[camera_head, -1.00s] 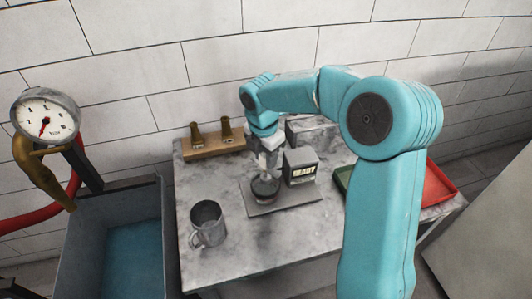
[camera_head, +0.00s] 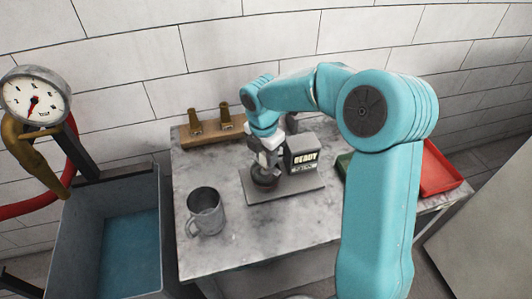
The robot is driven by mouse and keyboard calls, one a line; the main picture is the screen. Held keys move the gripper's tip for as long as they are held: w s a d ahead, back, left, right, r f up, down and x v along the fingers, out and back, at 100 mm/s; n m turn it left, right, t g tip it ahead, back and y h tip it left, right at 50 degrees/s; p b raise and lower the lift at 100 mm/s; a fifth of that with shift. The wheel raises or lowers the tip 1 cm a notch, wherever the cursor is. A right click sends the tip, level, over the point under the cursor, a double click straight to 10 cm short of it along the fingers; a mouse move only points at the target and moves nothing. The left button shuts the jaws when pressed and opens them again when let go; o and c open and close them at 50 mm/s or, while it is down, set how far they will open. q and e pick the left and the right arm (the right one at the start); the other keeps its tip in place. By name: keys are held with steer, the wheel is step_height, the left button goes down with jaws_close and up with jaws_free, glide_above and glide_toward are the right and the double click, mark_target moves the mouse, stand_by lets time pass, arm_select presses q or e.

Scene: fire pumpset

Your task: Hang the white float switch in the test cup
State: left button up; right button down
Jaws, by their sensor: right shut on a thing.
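My right gripper (camera_head: 266,160) points down over the small dark cup (camera_head: 264,182) on the test stand, which I take for the test cup. Its fingertips are at or just inside the cup's mouth. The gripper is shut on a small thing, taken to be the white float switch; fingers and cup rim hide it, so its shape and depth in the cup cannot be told. The stand's grey plate (camera_head: 298,186) carries a box with a lit "READY" display (camera_head: 303,157). My left gripper is not in view.
A metal mug (camera_head: 206,210) stands at the table's front left. A wooden rack (camera_head: 212,135) with two brass fittings lies behind. Red (camera_head: 438,172) and green (camera_head: 344,164) trays are at the right, partly behind my arm. A water tank (camera_head: 125,240) stands left, below a gauge (camera_head: 34,95).

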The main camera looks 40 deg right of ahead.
steer(key=c, duration=0.7)
jaws_free()
steer(key=r, duration=0.5)
steer(key=a+r, duration=0.1)
steer(key=r, duration=0.5)
steer(key=r+p, duration=0.1)
steer(key=r, duration=0.4)
steer(key=shift+s+a+r, duration=0.15)
steer(key=shift+s+a, duration=0.05)
steer(key=shift+a, duration=0.1)
